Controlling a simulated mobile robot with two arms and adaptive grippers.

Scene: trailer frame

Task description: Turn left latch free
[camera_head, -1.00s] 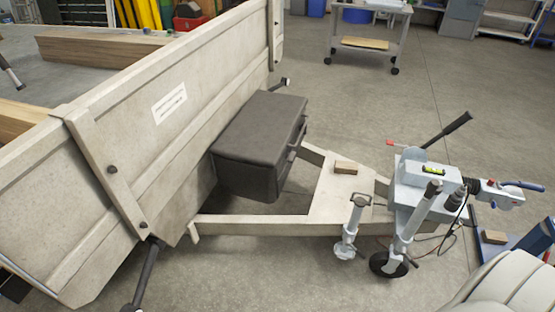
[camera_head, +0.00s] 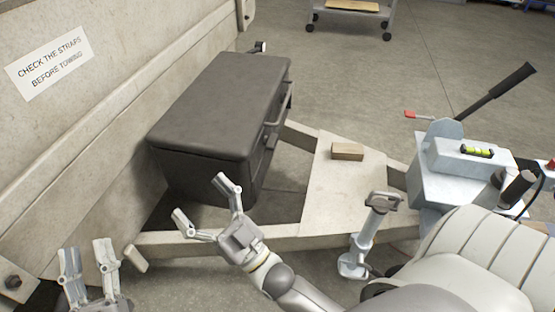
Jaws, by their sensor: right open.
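A latch-like dark knob (camera_head: 260,47) shows small at the far end of the trailer's front board (camera_head: 95,120). I cannot tell whether it is the left latch or how it is set. My right gripper (camera_head: 202,198) is open and empty above the drawbar frame, just in front of the box.
A dark storage box (camera_head: 215,110) stands against the board. A wooden block (camera_head: 347,151) lies on the drawbar plate (camera_head: 345,190). A jack stand (camera_head: 370,230) and the hitch unit (camera_head: 455,170) with its lever (camera_head: 495,90) are at right. Open floor (camera_head: 370,85) lies beyond.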

